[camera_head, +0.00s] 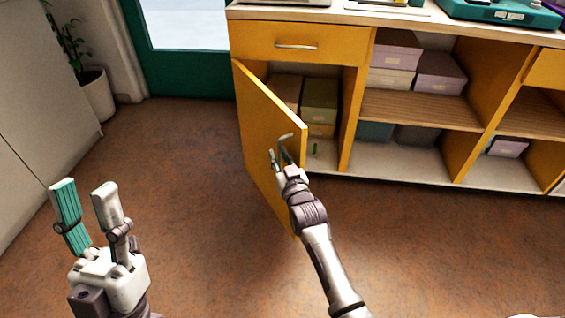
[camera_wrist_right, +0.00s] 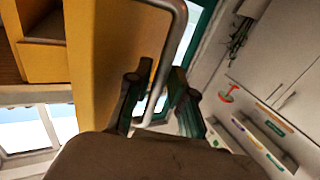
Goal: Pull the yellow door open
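The yellow door (camera_head: 262,130) of the low cabinet stands ajar, swung outward from its left side. Its metal bar handle (camera_head: 286,136) is near the door's free edge. My right gripper (camera_head: 281,158) is at the handle, with its fingers drawn in around the bar. In the right wrist view the handle (camera_wrist_right: 178,38) runs between the two fingertips (camera_wrist_right: 161,75), with the yellow door (camera_wrist_right: 110,60) at left. The exact finger contact is hard to see. My left gripper (camera_head: 88,205) is open and empty at the lower left, away from the door.
Boxes (camera_head: 320,100) sit inside the opened compartment, with a small green item on its floor. A drawer (camera_head: 290,44) with its own handle is above. Open shelves (camera_head: 420,108) with boxes are to the right. A potted plant (camera_head: 95,95) stands at left. The brown floor before the door is clear.

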